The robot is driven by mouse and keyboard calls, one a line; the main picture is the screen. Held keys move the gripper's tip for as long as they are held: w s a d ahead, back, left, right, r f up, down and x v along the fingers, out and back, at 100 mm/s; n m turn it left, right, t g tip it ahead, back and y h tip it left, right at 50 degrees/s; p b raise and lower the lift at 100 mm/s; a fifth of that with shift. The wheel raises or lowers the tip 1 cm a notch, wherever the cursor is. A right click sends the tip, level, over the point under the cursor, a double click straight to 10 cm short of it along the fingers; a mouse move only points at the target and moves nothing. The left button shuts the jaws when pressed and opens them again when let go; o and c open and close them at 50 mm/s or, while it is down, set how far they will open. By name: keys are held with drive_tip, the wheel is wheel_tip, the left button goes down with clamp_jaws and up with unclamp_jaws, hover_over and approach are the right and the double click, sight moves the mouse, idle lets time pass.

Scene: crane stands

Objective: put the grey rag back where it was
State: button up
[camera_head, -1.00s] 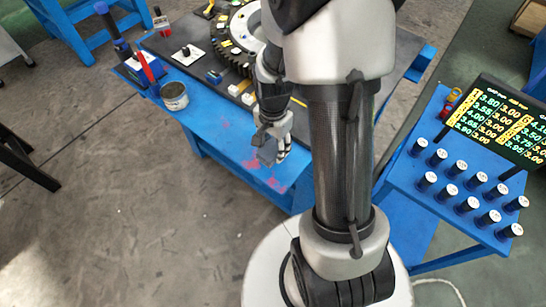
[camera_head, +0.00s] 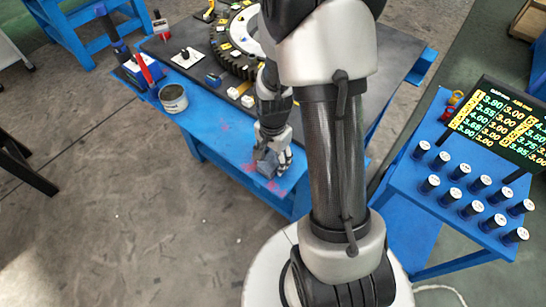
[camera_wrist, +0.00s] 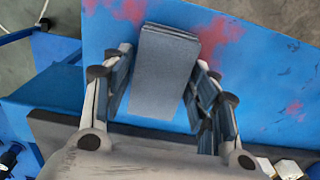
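The grey rag (camera_wrist: 163,75) shows as a folded, block-like pad between the two fingers in the wrist view. It also shows below the fingers in the head view (camera_head: 267,167). My gripper (camera_wrist: 166,68) has a finger along each side of the rag and appears closed on it; narrow blue strips show beside the rag near the finger bases. The rag is over the pink-stained front part of the blue bench (camera_head: 222,148). I cannot tell whether its underside touches the bench top.
A dark mat (camera_head: 196,70) with a large gear (camera_head: 226,48) covers the bench's rear. A metal can (camera_head: 173,98) stands at the left front. A blue side table (camera_head: 415,185) with several dark, white-topped cylinders and a display board (camera_head: 510,120) is at right. Bench front is mostly clear.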

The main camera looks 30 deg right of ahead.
drive_tip(key=shift+o, duration=0.8)
wheel_tip(320, 180, up, 13)
drive_tip(key=p, duration=0.4)
wheel_tip(320, 180, up, 10)
drive_tip(key=n+t, duration=0.2)
drive_tip(key=n, duration=0.3)
hover_over(273, 159)
drive_tip(key=s+a, duration=0.3)
drive_tip(key=a, duration=0.2)
drive_tip(key=s+a+r+n+t, duration=0.2)
drive_tip(key=s+a+r+n, duration=0.3)
drive_tip(key=s+r+n, duration=0.3)
drive_tip(key=shift+s+a+r+n+t, duration=0.15)
drive_tip(key=shift+s+a+n+t, duration=0.25)
drive_tip(key=shift+s, duration=0.85)
drive_tip(key=shift+d, duration=0.15)
drive_tip(key=shift+c, duration=0.2)
